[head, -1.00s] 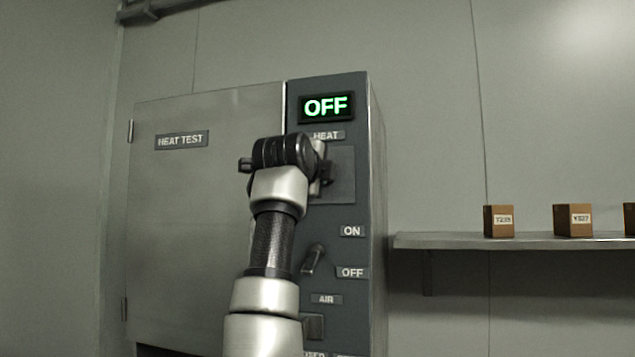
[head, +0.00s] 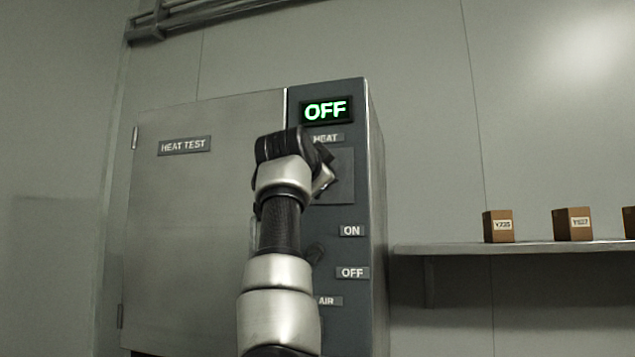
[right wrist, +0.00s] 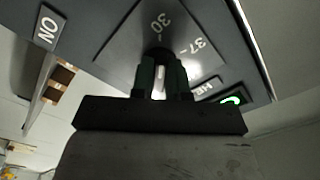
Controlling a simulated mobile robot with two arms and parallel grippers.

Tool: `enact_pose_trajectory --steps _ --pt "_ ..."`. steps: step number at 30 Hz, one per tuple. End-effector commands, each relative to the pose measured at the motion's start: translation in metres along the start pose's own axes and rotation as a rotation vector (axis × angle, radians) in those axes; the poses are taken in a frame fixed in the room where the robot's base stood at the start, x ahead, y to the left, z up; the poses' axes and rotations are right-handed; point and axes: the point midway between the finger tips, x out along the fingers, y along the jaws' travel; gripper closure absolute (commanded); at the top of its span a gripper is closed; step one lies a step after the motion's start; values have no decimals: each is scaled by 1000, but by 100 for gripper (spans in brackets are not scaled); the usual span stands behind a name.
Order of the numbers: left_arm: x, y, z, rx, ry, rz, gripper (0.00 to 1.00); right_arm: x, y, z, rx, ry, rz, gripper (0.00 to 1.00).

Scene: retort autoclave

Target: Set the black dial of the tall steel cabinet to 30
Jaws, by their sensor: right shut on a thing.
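The tall steel cabinet (head: 215,235) has a dark control panel on its right side, with a green display (head: 326,110) reading OFF and a HEAT label below it. My right arm covers the black dial in the head view. In the right wrist view the dial (right wrist: 158,53) shows as a dark round shape, partly hidden by the fingers, with the marks 30 and 37 near it. My right gripper (right wrist: 161,82) is shut on the dial. Where the dial's pointer stands cannot be made out. My left gripper is not in view.
Below the dial plate are ON and OFF labels with a switch handle (head: 314,254) partly behind my arm, and an AIR label. To the right, a wall shelf (head: 520,248) holds small brown boxes (head: 573,224). The cabinet door (head: 165,240), labelled HEAT TEST, is closed.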

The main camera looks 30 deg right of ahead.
Motion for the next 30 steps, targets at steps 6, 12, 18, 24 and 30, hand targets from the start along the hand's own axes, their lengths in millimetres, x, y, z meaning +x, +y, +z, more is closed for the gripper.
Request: enact_pose_trajectory --steps 6,12,18,24,30 --pt "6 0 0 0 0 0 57 0 1 0 -74 1 0 100" --pt "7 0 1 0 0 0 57 0 1 0 -100 1 0 100" --pt "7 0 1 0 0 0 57 0 1 0 -103 0 1 100" --pt "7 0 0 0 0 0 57 0 1 0 -103 0 1 81" --pt "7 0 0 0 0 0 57 0 1 0 -101 0 1 60"
